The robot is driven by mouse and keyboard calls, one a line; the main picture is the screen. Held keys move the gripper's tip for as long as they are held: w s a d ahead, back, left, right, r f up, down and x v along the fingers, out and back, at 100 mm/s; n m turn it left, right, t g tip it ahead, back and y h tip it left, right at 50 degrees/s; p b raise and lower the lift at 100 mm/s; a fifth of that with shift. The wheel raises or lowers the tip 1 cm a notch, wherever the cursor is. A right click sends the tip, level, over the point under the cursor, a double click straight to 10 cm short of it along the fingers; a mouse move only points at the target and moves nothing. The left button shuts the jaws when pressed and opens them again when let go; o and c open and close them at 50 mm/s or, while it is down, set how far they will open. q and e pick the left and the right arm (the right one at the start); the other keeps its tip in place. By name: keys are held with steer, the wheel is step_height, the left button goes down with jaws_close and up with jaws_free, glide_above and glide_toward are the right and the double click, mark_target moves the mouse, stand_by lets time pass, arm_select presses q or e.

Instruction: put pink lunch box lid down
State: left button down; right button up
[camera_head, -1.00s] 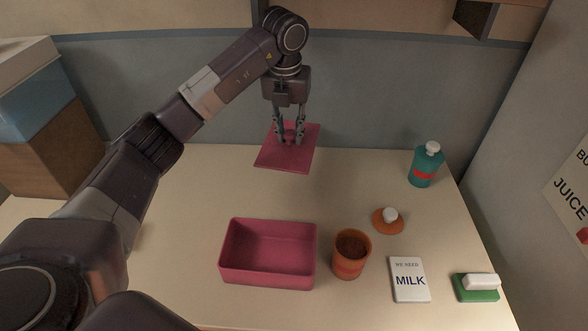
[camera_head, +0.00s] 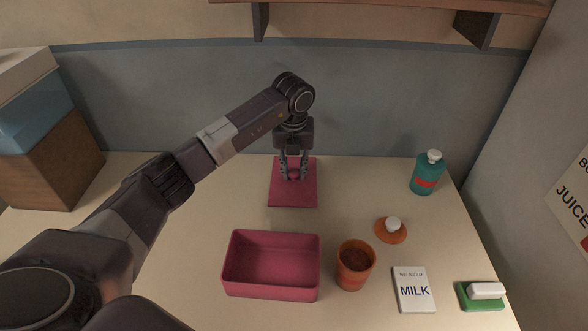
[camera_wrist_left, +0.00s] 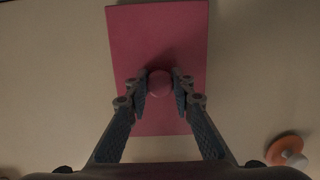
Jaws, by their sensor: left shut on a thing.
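The pink lunch box lid (camera_head: 293,199) is a flat panel with a round knob, at the back of the counter behind the box. It looks level and low over the counter; I cannot tell whether it touches. My left gripper (camera_head: 294,176) points down and is shut on the lid's knob. The left wrist view shows the fingers (camera_wrist_left: 159,88) on both sides of the knob, with the lid (camera_wrist_left: 160,35) below them. The open, empty pink lunch box (camera_head: 271,286) stands in front of the lid. My right gripper is not in view.
An orange cup (camera_head: 354,265) stands right of the box. An orange lid with a white knob (camera_head: 390,230), a milk note (camera_head: 414,290), a green and white eraser (camera_head: 480,295) and a teal bottle (camera_head: 427,174) are on the right. Brown and blue boxes (camera_head: 45,165) stand at left.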

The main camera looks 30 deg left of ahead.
mark_target(294, 175)
arm_select(q)
steer(key=shift+f, duration=0.1)
steer(key=c, duration=1.7)
jaws_free()
steer(key=shift+o, duration=0.2)
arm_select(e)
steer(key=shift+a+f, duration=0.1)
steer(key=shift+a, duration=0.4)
arm_select(q)
steer(key=shift+r, duration=0.25)
step_height(294, 175, up, 12)
steer(key=s+b, duration=0.1)
steer(key=b, duration=0.1)
steer(key=shift+s+d+f, duration=0.15)
steer(key=shift+s+d, duration=0.15)
steer(key=shift+d, duration=0.1)
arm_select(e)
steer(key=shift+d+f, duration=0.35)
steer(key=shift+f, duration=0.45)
